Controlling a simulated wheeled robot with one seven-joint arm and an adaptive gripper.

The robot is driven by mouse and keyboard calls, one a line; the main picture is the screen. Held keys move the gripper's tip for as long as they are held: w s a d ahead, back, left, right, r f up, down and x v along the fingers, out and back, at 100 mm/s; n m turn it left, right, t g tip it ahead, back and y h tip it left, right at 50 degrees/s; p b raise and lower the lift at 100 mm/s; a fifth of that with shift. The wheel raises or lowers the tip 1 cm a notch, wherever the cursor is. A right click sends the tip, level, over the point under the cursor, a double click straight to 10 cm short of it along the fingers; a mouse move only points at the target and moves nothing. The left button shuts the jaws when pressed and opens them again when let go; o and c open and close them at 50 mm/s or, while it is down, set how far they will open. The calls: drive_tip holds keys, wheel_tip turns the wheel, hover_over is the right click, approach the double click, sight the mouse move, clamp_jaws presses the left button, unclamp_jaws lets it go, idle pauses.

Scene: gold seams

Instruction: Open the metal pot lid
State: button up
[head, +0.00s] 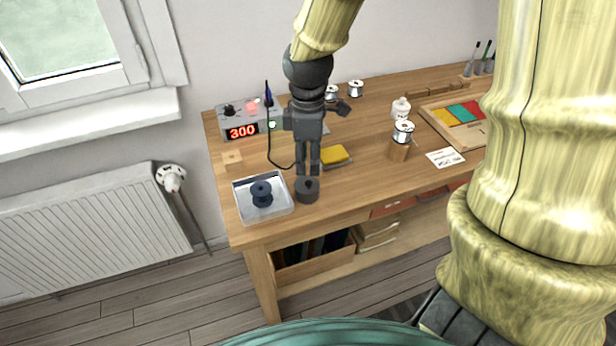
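A small dark grey round pot (307,191) stands near the front left edge of the wooden desk, just right of a clear tray; I take it for the metal pot. My gripper (308,173) points straight down over it, with its fingertips at or just above the pot's top. The two fingers look close together with a narrow gap. They hide part of the top, so I cannot tell whether they touch or grip a lid.
The clear tray (243,212) holds a dark blue spool-like piece (262,193). A soldering station (241,118) reading 300, its cable, and a yellow sponge (335,155) lie behind. The front middle desk is clear.

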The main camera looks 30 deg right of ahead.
sight(309, 182)
drive_tip(key=shift+f, duration=3.55)
drive_tip(key=shift+s, duration=0.1)
drive_tip(key=shift+c, duration=0.5)
clamp_jaws()
